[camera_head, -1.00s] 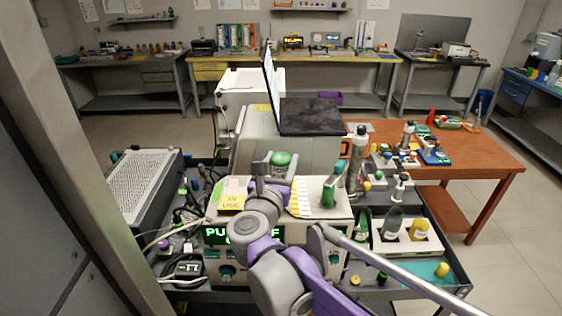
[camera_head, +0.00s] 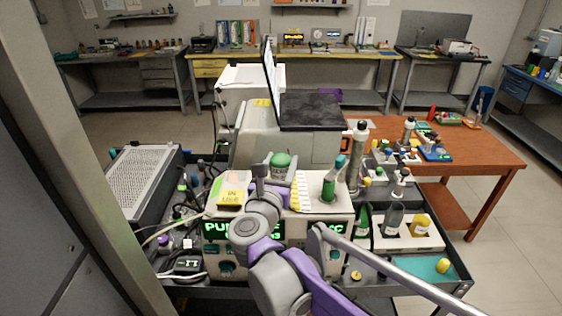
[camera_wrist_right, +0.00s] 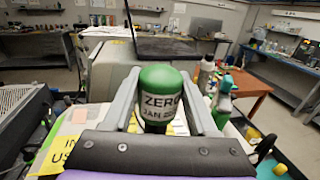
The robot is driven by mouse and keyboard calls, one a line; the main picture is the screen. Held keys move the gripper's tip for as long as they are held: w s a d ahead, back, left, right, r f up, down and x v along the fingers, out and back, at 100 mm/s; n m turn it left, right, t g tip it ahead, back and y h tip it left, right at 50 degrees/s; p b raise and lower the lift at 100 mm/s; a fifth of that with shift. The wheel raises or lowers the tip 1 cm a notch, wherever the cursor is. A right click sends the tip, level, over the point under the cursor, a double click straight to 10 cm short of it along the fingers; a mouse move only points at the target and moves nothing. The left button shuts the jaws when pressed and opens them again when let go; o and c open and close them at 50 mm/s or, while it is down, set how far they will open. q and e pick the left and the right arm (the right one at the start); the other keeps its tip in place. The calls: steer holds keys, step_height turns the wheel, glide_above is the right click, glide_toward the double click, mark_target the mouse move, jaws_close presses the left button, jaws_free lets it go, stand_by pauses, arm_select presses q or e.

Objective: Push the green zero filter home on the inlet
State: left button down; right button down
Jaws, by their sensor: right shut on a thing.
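The green zero filter (camera_head: 281,160) has a green domed top and a pale label band. In the right wrist view the filter (camera_wrist_right: 160,92) stands upright, and its label reads ZERO. My right gripper (camera_head: 273,178) is shut on it from the near side. In the wrist view the gripper's two grey fingers (camera_wrist_right: 162,98) lie along its left and right sides. The filter is over the top of the instrument (camera_head: 222,252) with the green-lit display. The inlet is hidden behind the filter and my gripper, so I cannot tell how deep it sits. My left gripper is not in view.
A green bottle (camera_head: 328,186) stands on the instrument, right of the filter. A yellow IN USE note (camera_head: 231,197) lies on the left. A laptop (camera_head: 310,112) sits behind. A white rack (camera_head: 405,240) of bottles stands on the cart at the right.

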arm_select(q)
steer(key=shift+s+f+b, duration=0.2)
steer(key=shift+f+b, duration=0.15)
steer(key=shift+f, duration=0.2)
arm_select(e)
steer(key=shift+f, duration=0.8)
steer(key=shift+c, duration=0.6)
jaws_free()
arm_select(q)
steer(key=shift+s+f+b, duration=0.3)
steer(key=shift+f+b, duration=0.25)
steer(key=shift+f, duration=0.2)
arm_select(e)
steer(key=v, duration=1)
steer(key=shift+s, duration=0.4)
steer(key=shift+r, duration=0.1)
